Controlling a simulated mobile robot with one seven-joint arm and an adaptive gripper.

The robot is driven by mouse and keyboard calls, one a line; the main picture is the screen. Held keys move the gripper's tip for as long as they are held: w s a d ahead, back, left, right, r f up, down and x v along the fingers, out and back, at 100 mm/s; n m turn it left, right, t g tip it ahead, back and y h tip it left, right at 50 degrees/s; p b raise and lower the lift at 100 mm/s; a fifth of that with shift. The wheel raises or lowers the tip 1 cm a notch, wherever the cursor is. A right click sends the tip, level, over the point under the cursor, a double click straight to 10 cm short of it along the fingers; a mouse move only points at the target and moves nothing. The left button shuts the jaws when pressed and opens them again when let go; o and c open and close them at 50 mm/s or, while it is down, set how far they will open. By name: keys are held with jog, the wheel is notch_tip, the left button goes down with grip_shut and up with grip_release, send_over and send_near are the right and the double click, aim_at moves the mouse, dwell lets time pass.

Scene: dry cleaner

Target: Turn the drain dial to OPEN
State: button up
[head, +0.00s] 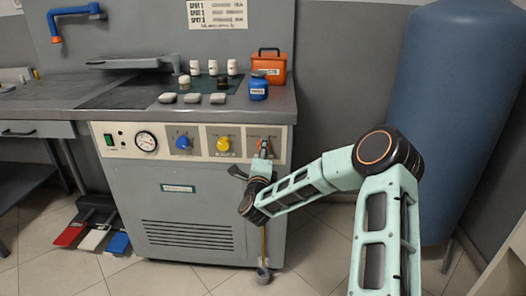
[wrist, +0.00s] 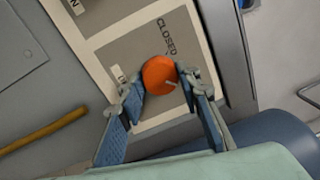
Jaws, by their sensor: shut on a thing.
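The orange drain dial (wrist: 158,72) sits on a beige plate (wrist: 108,50) on the front panel. The word CLOSED is printed beside it in the wrist view; another label (wrist: 118,75) is too small to read fully. In the head view my gripper (head: 264,152) is at the right end of the panel and hides most of the dial.
A gauge (head: 146,141), a blue knob (head: 183,142) and a yellow knob (head: 223,143) lie left along the panel. A large blue tank (head: 455,110) stands at right. Bottles and an orange toolbox (head: 270,68) are on the counter.

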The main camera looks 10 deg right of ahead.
jog(key=o, duration=1.2)
jog(key=shift+c, duration=0.2)
jog(key=v, duration=1.2)
